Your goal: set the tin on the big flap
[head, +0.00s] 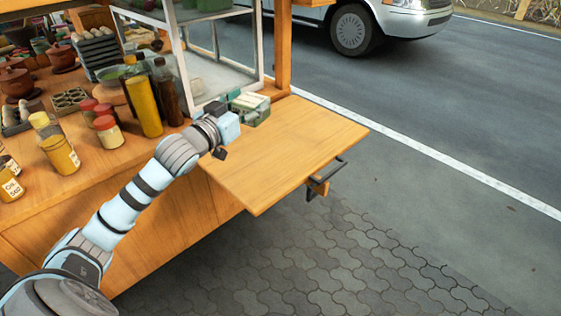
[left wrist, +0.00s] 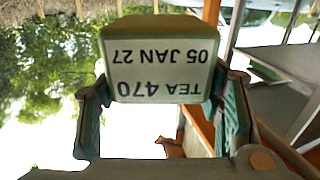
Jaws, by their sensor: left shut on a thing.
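The tin (head: 252,107) is green with a pale label; in the left wrist view the tin (left wrist: 160,60) shows upside-down print reading TEA 470, 05 JAN 27. My left gripper (head: 238,110) is shut on it, with one finger on each side. The big flap (head: 295,150) is a flat, bare wooden board sticking out from the cart's side. The tin is over the flap's back left part, beside the glass case. I cannot tell whether it touches the board. My right gripper is not in view.
The glass case (head: 215,75) with a white frame and a wooden post (head: 283,45) stand close behind the tin. A yellow bottle (head: 144,105), a dark bottle (head: 168,95) and several jars crowd the counter at left. The flap's middle and front are clear.

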